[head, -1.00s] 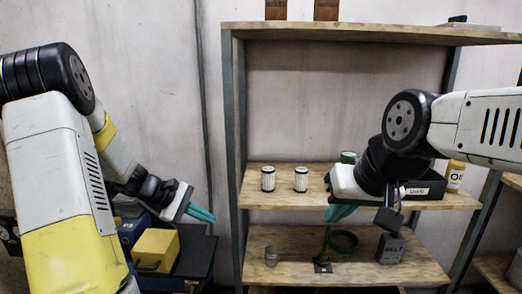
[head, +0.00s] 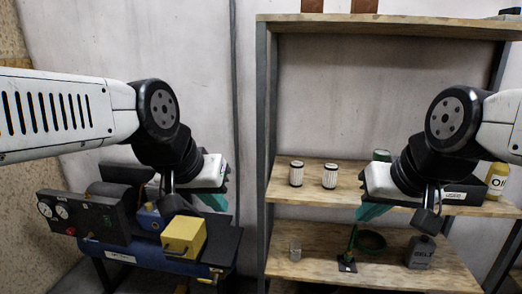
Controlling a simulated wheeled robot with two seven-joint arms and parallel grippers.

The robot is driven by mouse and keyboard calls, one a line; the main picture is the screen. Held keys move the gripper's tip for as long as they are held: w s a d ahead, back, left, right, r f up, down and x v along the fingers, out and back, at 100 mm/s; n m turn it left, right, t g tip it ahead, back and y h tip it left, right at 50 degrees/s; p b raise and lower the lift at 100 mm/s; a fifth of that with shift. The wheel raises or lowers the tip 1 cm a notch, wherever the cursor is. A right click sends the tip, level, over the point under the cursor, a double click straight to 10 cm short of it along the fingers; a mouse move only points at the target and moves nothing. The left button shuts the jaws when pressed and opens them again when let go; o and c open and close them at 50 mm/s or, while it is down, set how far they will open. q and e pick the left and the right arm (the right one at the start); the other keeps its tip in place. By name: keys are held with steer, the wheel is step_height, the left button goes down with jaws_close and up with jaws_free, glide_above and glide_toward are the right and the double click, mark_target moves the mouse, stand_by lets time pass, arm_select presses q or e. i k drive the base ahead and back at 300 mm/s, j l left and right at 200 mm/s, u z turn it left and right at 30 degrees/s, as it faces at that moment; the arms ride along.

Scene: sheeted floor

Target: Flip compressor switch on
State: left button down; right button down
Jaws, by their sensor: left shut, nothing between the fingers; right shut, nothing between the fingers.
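The compressor stands at the lower left in the head view, with a blue tank (head: 146,255) and a dark front panel (head: 98,222) bearing two round gauges (head: 53,209). Small details show on the panel, but I cannot make out which is the switch. My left gripper (head: 214,201), with teal fingers, is shut and empty, to the right of the panel and above the compressor's right side. My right gripper (head: 372,212) is shut and empty, in front of the wooden shelves, away from the compressor.
A yellow box (head: 184,237) sits on the compressor's right part, below my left gripper. Bare wall lies behind.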

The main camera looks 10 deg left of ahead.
mark_target(108, 220)
steer(key=u, duration=1.8)
